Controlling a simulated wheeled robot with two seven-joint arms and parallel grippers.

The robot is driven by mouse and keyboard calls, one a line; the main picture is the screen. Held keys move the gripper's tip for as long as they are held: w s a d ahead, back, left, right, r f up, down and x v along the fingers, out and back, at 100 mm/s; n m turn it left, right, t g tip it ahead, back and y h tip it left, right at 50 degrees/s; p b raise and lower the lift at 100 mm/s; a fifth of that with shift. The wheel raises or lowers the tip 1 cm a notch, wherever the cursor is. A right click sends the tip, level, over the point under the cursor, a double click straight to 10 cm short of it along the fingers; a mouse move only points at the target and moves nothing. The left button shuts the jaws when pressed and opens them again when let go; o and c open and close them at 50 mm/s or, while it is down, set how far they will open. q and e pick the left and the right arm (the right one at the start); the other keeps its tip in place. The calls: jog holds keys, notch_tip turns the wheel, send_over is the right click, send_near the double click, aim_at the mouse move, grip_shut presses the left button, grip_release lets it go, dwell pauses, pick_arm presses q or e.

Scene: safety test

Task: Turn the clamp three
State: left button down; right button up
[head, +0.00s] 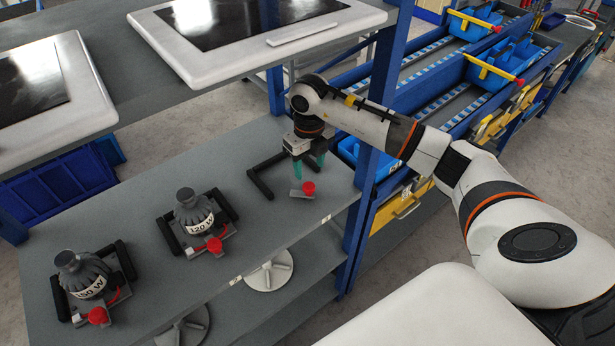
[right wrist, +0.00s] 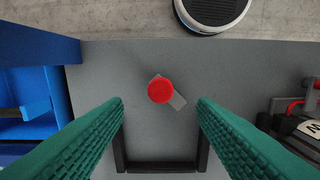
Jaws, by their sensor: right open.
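A red clamp knob (head: 308,187) sits on a small grey plate (head: 298,194) at the right end of the grey bench, near a black bracket (head: 258,184). In the right wrist view the knob (right wrist: 161,90) shows as a round red disc, with the plate (right wrist: 179,101) slanting out from under it. My right gripper (head: 309,167) points down just above and behind the knob. In the wrist view its green fingers (right wrist: 160,103) are wide apart, with nothing between them; the knob lies beyond the tips, roughly centred. My left gripper is not in view.
Two more stations on the bench hold dark bulbs marked 120 W (head: 194,212) and 150 W (head: 83,276), each with a red knob (head: 214,245), (head: 98,316). A blue post (head: 365,190) stands right of my gripper. A white-framed screen (head: 260,40) hangs above.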

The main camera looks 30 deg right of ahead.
aim_at(309, 185)
notch_tip(309, 185, down, 6)
jog(key=shift+r+p, duration=0.15)
jog(key=shift+p, duration=0.7)
jog(key=shift+f, duration=0.65)
jog(key=c, duration=1)
jog(key=shift+o, duration=0.2)
jog(key=shift+m, duration=0.4)
jog(key=m+b, duration=0.1)
jog(key=m, duration=0.2)
jog(key=shift+w+m, duration=0.1)
jog(key=shift+m, duration=0.2)
jog(key=shift+r+m, duration=0.1)
jog(key=shift+m, duration=2.1)
jog(key=shift+b, duration=0.3)
